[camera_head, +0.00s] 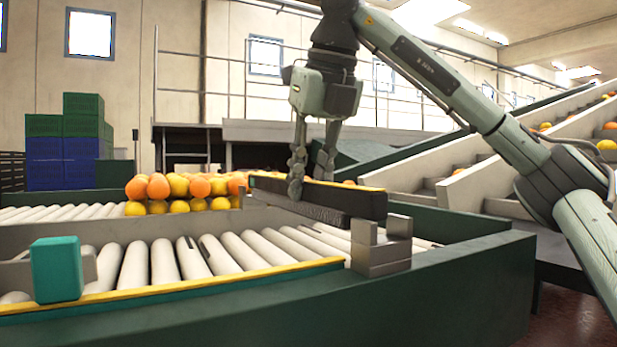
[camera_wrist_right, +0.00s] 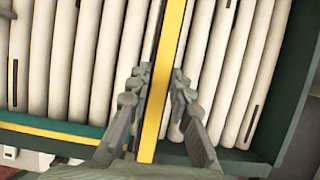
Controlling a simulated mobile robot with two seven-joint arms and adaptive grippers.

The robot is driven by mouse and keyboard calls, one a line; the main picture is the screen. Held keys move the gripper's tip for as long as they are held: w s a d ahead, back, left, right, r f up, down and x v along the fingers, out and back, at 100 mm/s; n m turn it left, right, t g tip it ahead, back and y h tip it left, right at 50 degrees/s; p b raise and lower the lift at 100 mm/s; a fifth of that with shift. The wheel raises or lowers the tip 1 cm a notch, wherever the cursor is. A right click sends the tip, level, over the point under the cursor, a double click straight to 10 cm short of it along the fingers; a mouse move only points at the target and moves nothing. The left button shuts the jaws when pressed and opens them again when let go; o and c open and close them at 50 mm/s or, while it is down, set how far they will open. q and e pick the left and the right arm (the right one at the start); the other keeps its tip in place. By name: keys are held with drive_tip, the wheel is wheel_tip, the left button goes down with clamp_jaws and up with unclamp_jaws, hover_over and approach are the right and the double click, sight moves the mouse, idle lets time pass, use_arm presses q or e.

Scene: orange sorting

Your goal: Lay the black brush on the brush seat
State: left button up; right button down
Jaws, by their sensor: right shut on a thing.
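The black brush (camera_head: 325,198) is long, with a yellow top edge and dark bristles below. My right gripper (camera_head: 310,190) comes down from above and is shut on the middle of it. In the right wrist view, the fingers (camera_wrist_right: 158,100) sit on both sides of the brush's yellow top (camera_wrist_right: 169,60). The brush seat (camera_head: 382,256) is a grey block with two upright posts at the conveyor's near right edge. The brush's near end is right at the tops of the posts; whether it touches them I cannot tell. My left gripper is not in view.
White conveyor rollers (camera_head: 215,258) run beneath the brush, inside a green frame (camera_head: 450,285). Oranges (camera_head: 185,188) are piled behind. A teal box (camera_head: 56,269) stands at the left front. Green and blue crates (camera_head: 65,149) are stacked at the back left.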

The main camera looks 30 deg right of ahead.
drive_tip(key=shift+f, duration=0.2)
idle(0.3)
drive_tip(key=shift+f+b, duration=0.35)
drive_tip(key=c, duration=1.3)
unclamp_jaws()
drive_tip(key=shift+f, duration=0.1)
drive_tip(key=v, duration=1.2)
